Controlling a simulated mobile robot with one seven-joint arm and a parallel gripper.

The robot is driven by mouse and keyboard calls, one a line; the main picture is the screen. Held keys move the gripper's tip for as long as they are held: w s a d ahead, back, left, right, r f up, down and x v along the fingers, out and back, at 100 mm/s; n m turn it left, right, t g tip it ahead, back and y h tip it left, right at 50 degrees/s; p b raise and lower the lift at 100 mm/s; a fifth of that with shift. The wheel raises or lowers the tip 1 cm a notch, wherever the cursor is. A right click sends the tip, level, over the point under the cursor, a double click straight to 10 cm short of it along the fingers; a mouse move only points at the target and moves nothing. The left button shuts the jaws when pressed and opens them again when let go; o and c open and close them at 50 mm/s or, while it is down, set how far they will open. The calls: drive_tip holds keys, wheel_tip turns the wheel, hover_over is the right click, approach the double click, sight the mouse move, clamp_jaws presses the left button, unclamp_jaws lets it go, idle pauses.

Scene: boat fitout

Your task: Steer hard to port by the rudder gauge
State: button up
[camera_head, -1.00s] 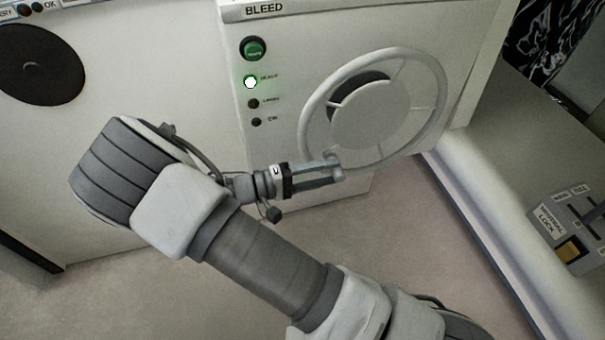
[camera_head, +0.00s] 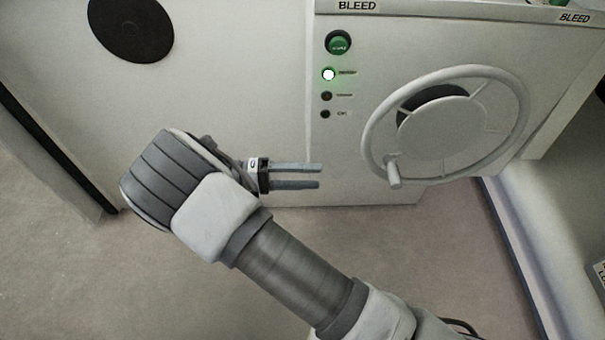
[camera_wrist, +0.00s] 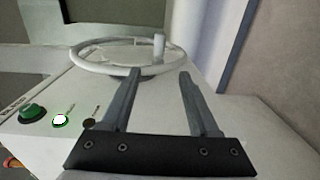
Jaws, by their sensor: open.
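A white steering wheel (camera_head: 515,110) with a knob handle (camera_head: 394,172) at its lower left rim is mounted on the front of a white console (camera_head: 345,180). The wheel (camera_wrist: 82,62) and its upright knob (camera_wrist: 159,44) also show in the wrist view, beyond my fingers. My gripper (camera_head: 320,177) is open and empty, left of the knob and apart from it. In the wrist view my gripper (camera_wrist: 160,75) has its two fingers spread with nothing between them. A dark part behind the hub is mostly covered by it. I cannot make out a rudder gauge.
A green button (camera_head: 339,43) and a lit white-green lamp (camera_head: 328,74) sit left of the wheel, with two dark lamps below. BLEED labels (camera_head: 357,6) run along the console top. A black disc (camera_head: 131,27) is on the left panel. Floor (camera_head: 420,260) is clear below.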

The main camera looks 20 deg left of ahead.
drive_tip(key=shift+s+a, duration=0.15)
drive_tip(key=shift+a, duration=0.3)
drive_tip(key=shift+c, duration=0.2)
